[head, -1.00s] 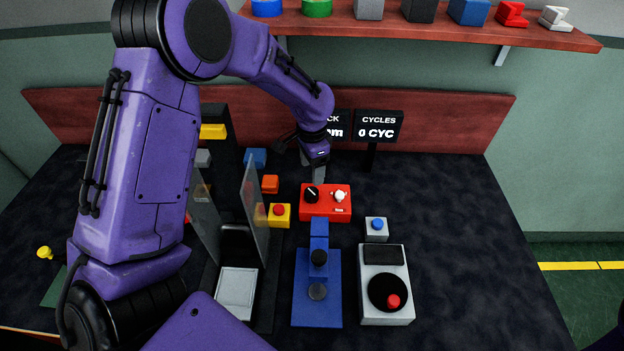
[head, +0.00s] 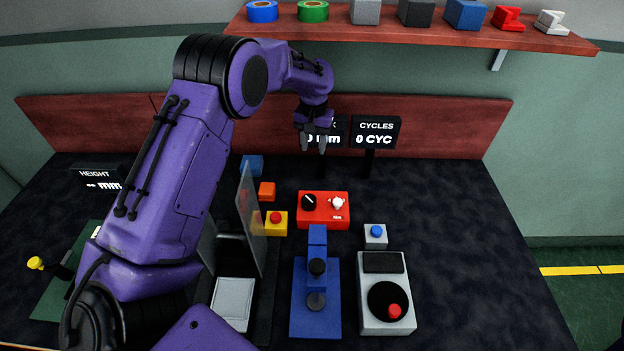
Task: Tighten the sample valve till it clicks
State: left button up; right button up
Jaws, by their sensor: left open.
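A red box (head: 323,210) stands on the dark table, a little right of the picture's middle. It carries a black knob with a white pointer line (head: 309,202) and a white knob (head: 337,203). No part is clearly labelled as the sample valve, so I cannot tell which it is. My left gripper (head: 314,143) is open and empty, with its fingers pointing down. It is in the air in front of the displays, above and behind the red box, touching nothing I can see. My right gripper is out of view.
A blue press-like stand (head: 301,310), a grey unit with a black dial (head: 370,323) and a grey block with a blue button (head: 375,242) stand nearer. A yellow button box (head: 276,228) and a clear-panelled frame (head: 247,205) are left. The shelf (head: 430,30) overhangs behind.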

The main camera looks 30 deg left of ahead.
aim_at(309, 200)
jog(key=z, duration=1.35)
jog(key=k, duration=0.75)
jog(key=u, duration=0.8)
